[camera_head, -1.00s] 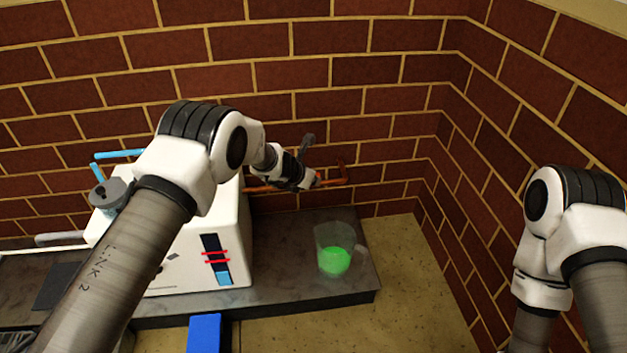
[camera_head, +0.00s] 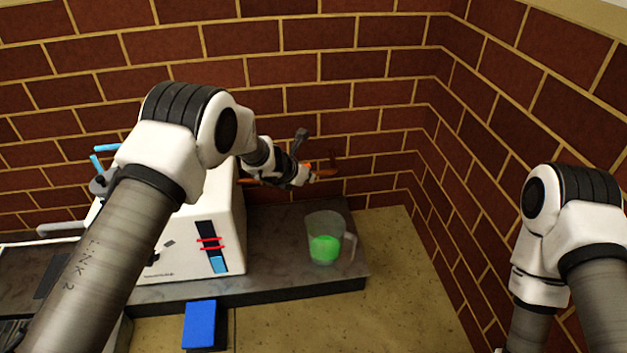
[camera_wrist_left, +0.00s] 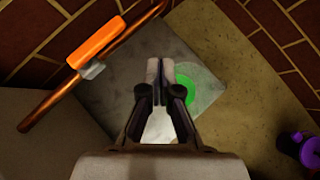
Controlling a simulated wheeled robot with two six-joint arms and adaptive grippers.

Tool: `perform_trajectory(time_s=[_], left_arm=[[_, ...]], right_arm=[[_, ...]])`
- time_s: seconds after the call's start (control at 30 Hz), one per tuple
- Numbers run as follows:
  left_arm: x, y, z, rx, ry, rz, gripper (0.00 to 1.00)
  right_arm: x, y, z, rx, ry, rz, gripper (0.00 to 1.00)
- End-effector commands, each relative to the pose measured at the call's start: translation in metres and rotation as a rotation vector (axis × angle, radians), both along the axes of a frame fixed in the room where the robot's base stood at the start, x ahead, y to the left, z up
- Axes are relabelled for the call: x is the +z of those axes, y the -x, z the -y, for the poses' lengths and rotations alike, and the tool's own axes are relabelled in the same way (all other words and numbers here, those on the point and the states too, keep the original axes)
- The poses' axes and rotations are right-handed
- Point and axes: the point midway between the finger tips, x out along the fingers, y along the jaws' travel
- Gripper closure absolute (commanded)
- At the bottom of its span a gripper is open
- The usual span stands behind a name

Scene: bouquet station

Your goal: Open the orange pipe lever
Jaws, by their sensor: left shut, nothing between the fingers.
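The orange lever (camera_wrist_left: 97,40) sits on a copper pipe (camera_wrist_left: 45,105) at the upper left of the left wrist view, lying roughly along the pipe. A small grey fitting joins the two. In the head view the pipe (camera_head: 328,173) runs along the brick wall, and my left gripper (camera_head: 312,176) partly covers it. In the wrist view my left gripper (camera_wrist_left: 154,66) is shut and empty, to the right of the lever and apart from it in the picture. My right arm is at the right of the head view, but its gripper is out of view.
A clear jug (camera_head: 342,250) of green liquid stands on the dark slab (camera_head: 285,275) below the gripper. A white machine (camera_head: 228,225) is left of it. A blue block (camera_head: 201,325) is in front. Brick walls close in behind and right.

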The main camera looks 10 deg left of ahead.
Motion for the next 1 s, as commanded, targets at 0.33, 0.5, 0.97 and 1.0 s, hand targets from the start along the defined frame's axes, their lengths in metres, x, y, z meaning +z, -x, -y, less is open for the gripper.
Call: perform_trajectory(time_s=[0.33, 0.5, 0.97, 1.0], left_arm=[[0.044, 0.046, 0.015, -0.001, -0.002, -0.006, 1.00], [0.048, 0.051, 0.016, 0.001, -0.001, -0.006, 1.00], [0.038, 0.055, 0.016, 0.002, 0.000, -0.024, 1.00], [0.027, 0.059, 0.012, 0.009, 0.004, -0.046, 1.00]], right_arm=[[0.006, 0.000, 0.000, 0.001, 0.000, 0.000, 0.60], [0.006, 0.000, 0.000, 0.001, 0.000, 0.000, 0.60], [0.009, 0.000, 0.000, 0.001, 0.000, 0.000, 0.60], [0.011, 0.000, 0.000, 0.001, 0.000, 0.000, 0.60]])
